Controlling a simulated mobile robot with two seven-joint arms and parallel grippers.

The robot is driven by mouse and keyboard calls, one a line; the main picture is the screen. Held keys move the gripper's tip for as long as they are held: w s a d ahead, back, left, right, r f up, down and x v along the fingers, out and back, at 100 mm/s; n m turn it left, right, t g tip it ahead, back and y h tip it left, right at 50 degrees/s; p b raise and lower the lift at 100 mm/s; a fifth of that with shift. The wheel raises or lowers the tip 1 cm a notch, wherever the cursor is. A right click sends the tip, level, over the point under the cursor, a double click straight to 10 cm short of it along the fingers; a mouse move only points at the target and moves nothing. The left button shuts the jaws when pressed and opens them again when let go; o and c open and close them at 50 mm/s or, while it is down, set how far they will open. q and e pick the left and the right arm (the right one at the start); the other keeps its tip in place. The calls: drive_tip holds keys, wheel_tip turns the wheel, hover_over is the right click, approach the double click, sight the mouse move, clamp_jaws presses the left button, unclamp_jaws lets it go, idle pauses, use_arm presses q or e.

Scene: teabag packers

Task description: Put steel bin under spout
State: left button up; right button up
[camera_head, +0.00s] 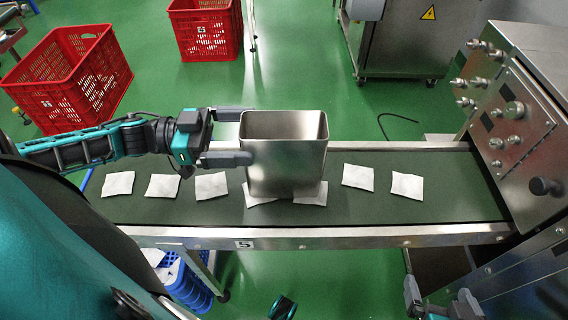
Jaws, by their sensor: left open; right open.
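The steel bin (285,165), open at the top, stands upright on the green conveyor belt (420,160). My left gripper (250,135) is open at the bin's left side. One finger reaches toward the rear edge and the other toward the front left edge. I cannot tell whether they touch it. My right gripper (440,299) is open and empty at the bottom edge, in front of the conveyor and partly cut off. I cannot make out a spout.
Several white teabags (357,177) lie on the belt on both sides of the bin; two show at its base. A control panel machine (515,120) stands at the right end. Red crates (70,75) stand behind, a blue crate (190,285) below the belt.

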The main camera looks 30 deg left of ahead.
sight(270, 133)
use_arm(q)
drive_tip(key=b+x, duration=0.1)
drive_tip(key=x, duration=0.3)
drive_tip(key=shift+w+d+b, duration=0.2)
drive_tip(key=shift+w+b, duration=0.05)
drive_tip(key=shift+b, duration=0.1)
drive_tip(key=shift+w+d, duration=0.25)
drive_tip(key=shift+d, duration=0.2)
drive_tip(key=shift+c, duration=0.2)
drive_tip(key=c, duration=1.4)
